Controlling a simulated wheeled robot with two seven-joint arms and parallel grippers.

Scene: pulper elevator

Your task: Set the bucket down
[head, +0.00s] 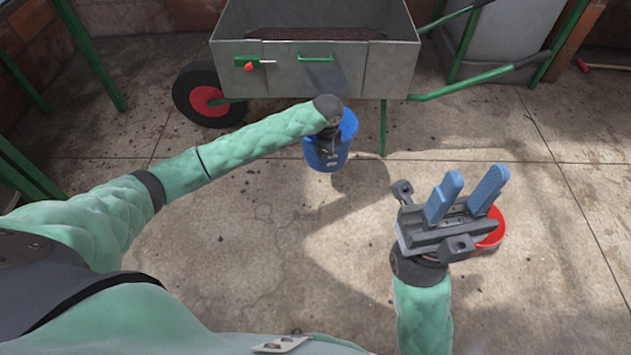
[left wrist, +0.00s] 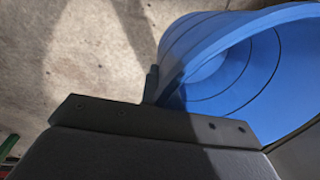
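A blue bucket (head: 340,150) is below the front of the grey metal cart, at the end of my left arm. My left gripper (head: 331,140) is at its rim, mostly hidden by my own wrist in the head view. In the left wrist view the open mouth of the bucket (left wrist: 225,75) fills the upper right, and a dark finger (left wrist: 151,84) lies against its wall. The gripper seems shut on the rim. Whether the bucket's base touches the floor is unclear. My right gripper (head: 465,193) is open and empty, its blue fingers apart.
The metal cart (head: 345,78) has green handles, a black wheel with a red hub (head: 207,100) and a red-knobbed latch (head: 250,65). A red round object (head: 492,234) is partly hidden behind my right gripper. The concrete floor (head: 270,230) in front is clear.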

